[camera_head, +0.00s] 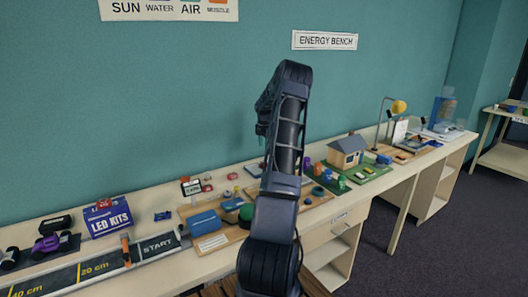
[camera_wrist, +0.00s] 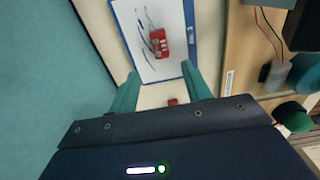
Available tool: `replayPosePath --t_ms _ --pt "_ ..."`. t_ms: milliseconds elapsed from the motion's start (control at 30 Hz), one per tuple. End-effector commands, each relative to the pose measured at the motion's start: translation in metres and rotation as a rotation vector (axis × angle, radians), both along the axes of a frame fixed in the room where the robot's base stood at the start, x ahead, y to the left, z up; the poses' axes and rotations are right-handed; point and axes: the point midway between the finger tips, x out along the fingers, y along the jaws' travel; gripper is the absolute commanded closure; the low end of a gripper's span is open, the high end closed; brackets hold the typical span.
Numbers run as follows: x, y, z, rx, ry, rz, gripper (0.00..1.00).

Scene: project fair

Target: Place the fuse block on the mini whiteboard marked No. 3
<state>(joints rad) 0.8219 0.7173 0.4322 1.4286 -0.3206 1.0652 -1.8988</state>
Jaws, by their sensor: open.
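In the wrist view a blue-framed whiteboard (camera_wrist: 178,20) lies on the pale bench top with dark marker strokes on it; I cannot read a number. A red block (camera_wrist: 163,45), which looks like the fuse block, lies on this board, left of its right edge. A board with a blue edge also shows in the head view (camera_head: 252,172), partly behind my arm. My gripper (camera_wrist: 160,68) is open, with nothing between its two green fingers. It is above the board's near end, apart from the red block. In the head view its fingers are mostly hidden behind my arm.
A second small red piece (camera_wrist: 172,101) lies on the bench just off the board. A wooden tray (camera_wrist: 240,50) with wires and a green knob is at right. In the head view a LED kits box (camera_head: 107,217), a ruler track (camera_head: 100,268) and a model house (camera_head: 347,152) share the bench.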

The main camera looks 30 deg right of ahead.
Motion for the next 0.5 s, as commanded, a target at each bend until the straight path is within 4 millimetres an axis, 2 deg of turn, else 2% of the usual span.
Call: replayPosePath --t_ms 133,233,500 --pt "0.0 0.005 0.011 -0.004 -0.001 -0.006 0.52" --pt "-0.002 0.021 0.026 -0.017 -0.004 -0.029 0.52" --pt "-0.024 0.104 0.094 -0.075 -0.028 -0.188 0.52"
